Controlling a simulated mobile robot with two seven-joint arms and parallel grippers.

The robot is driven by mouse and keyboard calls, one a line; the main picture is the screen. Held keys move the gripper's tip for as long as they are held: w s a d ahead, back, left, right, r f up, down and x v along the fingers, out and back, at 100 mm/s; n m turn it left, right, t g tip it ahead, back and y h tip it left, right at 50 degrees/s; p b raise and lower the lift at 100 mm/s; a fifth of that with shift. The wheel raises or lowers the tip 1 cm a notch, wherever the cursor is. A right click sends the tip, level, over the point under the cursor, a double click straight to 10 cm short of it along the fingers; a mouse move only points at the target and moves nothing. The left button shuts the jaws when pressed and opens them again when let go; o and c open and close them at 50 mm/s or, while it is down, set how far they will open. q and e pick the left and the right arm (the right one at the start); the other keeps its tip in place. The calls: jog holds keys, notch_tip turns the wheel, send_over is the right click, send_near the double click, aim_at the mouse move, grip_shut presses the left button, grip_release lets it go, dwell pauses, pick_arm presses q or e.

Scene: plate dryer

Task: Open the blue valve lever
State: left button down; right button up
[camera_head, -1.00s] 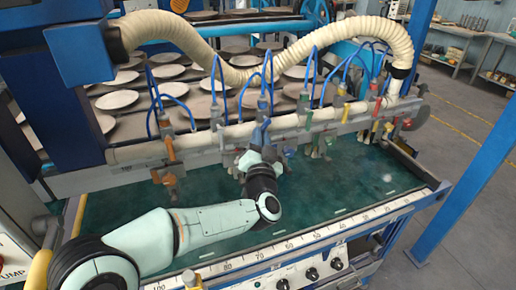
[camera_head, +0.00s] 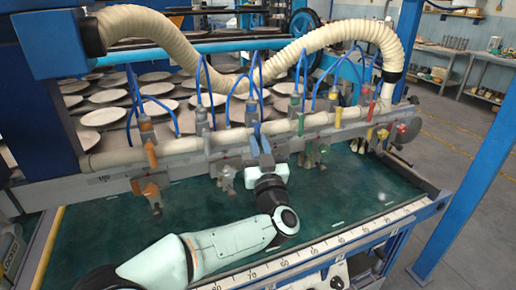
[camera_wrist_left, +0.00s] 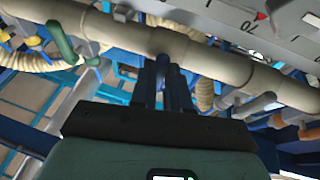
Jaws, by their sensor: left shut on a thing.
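My left gripper (camera_head: 262,147) reaches up from below to the beige pipe (camera_head: 330,118). In the left wrist view its two dark fingers (camera_wrist_left: 163,82) are close together, shut on the blue valve lever (camera_wrist_left: 163,62) just in front of the pipe. Most of the lever is hidden between the fingers, and its exact angle is hard to tell. A green lever (camera_head: 308,152) hangs to the right of the gripper, and an orange lever (camera_head: 151,155) to the left. My right gripper is not in view.
Thin blue hoses (camera_head: 240,85) loop above the pipe. Yellow (camera_head: 338,117) and red (camera_head: 370,112) levers sit farther right. A thick cream hose (camera_head: 290,52) arches behind. A green tray surface (camera_head: 350,185) below is mostly clear. A blue post (camera_head: 470,150) stands right.

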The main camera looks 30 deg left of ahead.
pick_arm(q)
jog(key=shift+r, duration=0.1)
dwell(0.3)
jog(key=c, duration=1.1)
grip_release()
jog(key=shift+d, duration=0.1)
jog(key=b+v, duration=0.1)
jog(key=v, duration=1.2)
jog(key=shift+s, duration=0.15)
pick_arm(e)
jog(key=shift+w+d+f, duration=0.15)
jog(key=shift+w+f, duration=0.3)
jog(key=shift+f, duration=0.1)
pick_arm(q)
jog(key=shift+d, duration=0.15)
